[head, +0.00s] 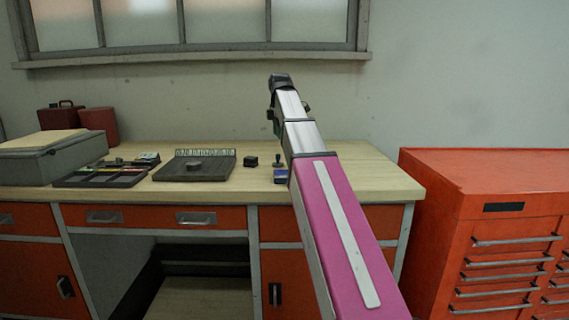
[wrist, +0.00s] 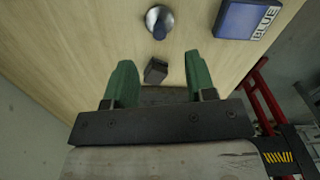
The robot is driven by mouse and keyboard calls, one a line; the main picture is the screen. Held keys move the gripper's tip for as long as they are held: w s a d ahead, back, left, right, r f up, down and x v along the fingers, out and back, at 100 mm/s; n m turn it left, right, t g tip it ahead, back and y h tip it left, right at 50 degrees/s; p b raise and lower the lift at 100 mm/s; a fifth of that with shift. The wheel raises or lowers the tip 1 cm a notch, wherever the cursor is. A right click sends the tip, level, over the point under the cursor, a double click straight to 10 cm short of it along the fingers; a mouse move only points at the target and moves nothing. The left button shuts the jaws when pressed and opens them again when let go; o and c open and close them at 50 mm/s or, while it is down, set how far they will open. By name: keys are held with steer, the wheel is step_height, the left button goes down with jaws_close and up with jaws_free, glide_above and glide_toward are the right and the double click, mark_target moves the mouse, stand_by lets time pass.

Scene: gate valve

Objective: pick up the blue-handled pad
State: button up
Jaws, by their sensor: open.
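A small round silver pad with a dark blue handle (wrist: 159,22) stands on the wooden workbench top in the wrist view, beyond my fingertips. In the head view it shows as a small upright piece (head: 278,159) just behind a blue box. My gripper (wrist: 158,68) is open, with its two green fingers apart and nothing held between them. In the head view it hangs above the back of the bench, mostly hidden behind my arm (head: 276,124). A small dark block (wrist: 155,70) shows between the fingers in the wrist view, at bench level.
A blue box marked BLUE (wrist: 247,18) lies close beside the pad. Left on the bench are a dark plate (head: 195,171), a tray of small parts (head: 100,178) and a grey case (head: 50,160). A red tool cabinet (head: 480,200) stands at the right. The wall is behind.

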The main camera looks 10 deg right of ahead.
mark_target(278, 155)
step_height(278, 155, down, 4)
steer(key=shift+r, duration=0.1)
steer(key=shift+a+f, duration=0.2)
steer(key=shift+f, duration=1.2)
steer(key=shift+a+f, duration=0.2)
steer(key=shift+f, duration=1.15)
jaws_close()
